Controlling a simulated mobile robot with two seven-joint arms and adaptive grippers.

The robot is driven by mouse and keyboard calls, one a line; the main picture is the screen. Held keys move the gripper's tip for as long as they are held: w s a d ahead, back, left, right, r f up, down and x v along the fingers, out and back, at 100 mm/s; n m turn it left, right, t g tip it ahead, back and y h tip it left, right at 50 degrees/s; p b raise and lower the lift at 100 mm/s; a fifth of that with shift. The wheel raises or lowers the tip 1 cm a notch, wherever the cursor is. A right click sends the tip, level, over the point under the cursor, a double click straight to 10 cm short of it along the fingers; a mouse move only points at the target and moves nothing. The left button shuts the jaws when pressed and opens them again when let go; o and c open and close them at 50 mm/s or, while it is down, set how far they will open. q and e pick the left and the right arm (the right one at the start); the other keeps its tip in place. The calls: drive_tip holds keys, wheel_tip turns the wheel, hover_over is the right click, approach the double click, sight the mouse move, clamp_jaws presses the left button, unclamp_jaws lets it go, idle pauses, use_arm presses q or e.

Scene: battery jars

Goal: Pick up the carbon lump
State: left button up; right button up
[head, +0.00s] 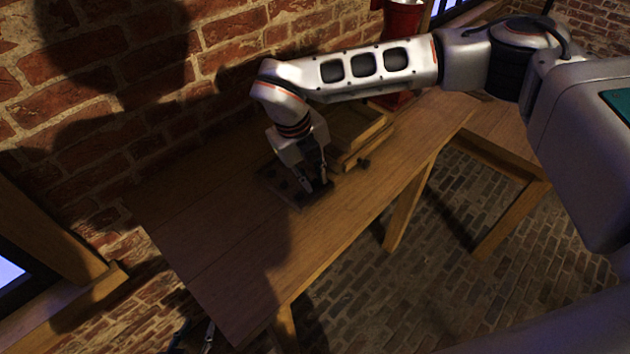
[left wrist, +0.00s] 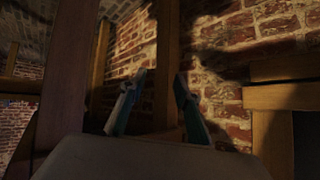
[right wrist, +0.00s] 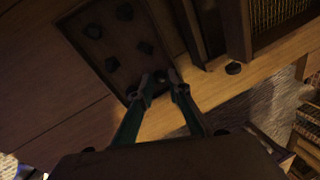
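Several small dark lumps lie in a shallow dark tray (head: 294,203) on the wooden table; one lump (right wrist: 145,47) shows in the right wrist view. My right gripper (head: 315,187) points down over the tray's near right end. Its fingertips (right wrist: 167,76) are close together with a narrow gap; whether something is between them is too dark to tell. My left gripper (head: 208,338) is low at the bottom edge, away from the table. Its fingers (left wrist: 161,78) stand apart and empty.
A red container (head: 402,20) stands farther back right. The table's (head: 215,250) near left part is clear. Table legs (left wrist: 166,60) rise before my left gripper.

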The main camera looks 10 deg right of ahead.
sight(313, 183)
drive_tip(key=c, duration=0.3)
use_arm(q)
drive_tip(key=shift+r, duration=0.1)
use_arm(e)
drive_tip(key=shift+c, duration=0.3)
use_arm(q)
drive_tip(key=shift+w, duration=0.15)
use_arm(e)
drive_tip(key=shift+r, duration=0.1)
